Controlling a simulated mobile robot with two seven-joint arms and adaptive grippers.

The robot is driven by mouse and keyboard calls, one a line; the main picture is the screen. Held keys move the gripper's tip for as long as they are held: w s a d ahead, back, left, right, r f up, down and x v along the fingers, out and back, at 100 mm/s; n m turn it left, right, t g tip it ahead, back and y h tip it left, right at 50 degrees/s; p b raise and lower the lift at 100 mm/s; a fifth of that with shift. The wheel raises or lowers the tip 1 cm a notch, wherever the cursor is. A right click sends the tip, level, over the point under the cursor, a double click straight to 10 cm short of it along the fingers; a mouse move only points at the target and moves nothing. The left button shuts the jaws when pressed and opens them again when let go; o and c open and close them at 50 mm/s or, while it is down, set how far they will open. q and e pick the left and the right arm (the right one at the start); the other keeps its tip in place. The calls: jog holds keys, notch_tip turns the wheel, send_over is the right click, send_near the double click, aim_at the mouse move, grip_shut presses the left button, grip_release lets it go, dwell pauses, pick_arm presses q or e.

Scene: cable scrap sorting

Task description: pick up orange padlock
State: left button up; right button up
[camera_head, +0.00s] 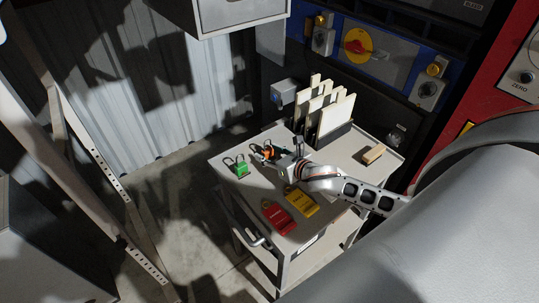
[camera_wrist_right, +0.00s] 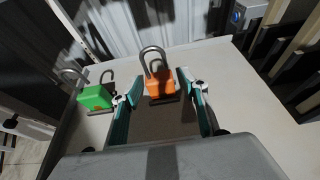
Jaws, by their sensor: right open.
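The orange padlock (camera_wrist_right: 159,84) stands upright on the cart top, its grey shackle pointing up, in the right wrist view. In the head view the orange padlock (camera_head: 268,151) is small and sits close to my right gripper (camera_head: 277,160). In the right wrist view my right gripper (camera_wrist_right: 160,100) is open, with one teal-lined finger on each side of the orange padlock. I cannot tell whether the fingers touch it. My left gripper is not in view.
A green padlock (camera_head: 241,168) stands left of the orange one. Red (camera_head: 277,216) and yellow (camera_head: 300,201) tags lie near the cart's front edge. A rack of pale boards (camera_head: 335,113) stands at the back, and a small wooden block (camera_head: 373,154) lies at the right of the cart top (camera_head: 345,160).

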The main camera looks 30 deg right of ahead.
aim_at(269, 152)
jog(key=v, duration=0.6)
jog(key=shift+s+d+f, duration=0.1)
jog(key=shift+s+f, duration=0.05)
jog(key=shift+s, duration=0.35)
jog(key=shift+o, duration=0.5)
jog(key=shift+s, duration=0.25)
jog(key=shift+s+r, duration=0.3)
jog(key=shift+r, duration=0.55)
jog(key=shift+x, duration=3.95)
jog(key=shift+s+f, duration=0.1)
jog(key=shift+f, duration=0.05)
grip_shut()
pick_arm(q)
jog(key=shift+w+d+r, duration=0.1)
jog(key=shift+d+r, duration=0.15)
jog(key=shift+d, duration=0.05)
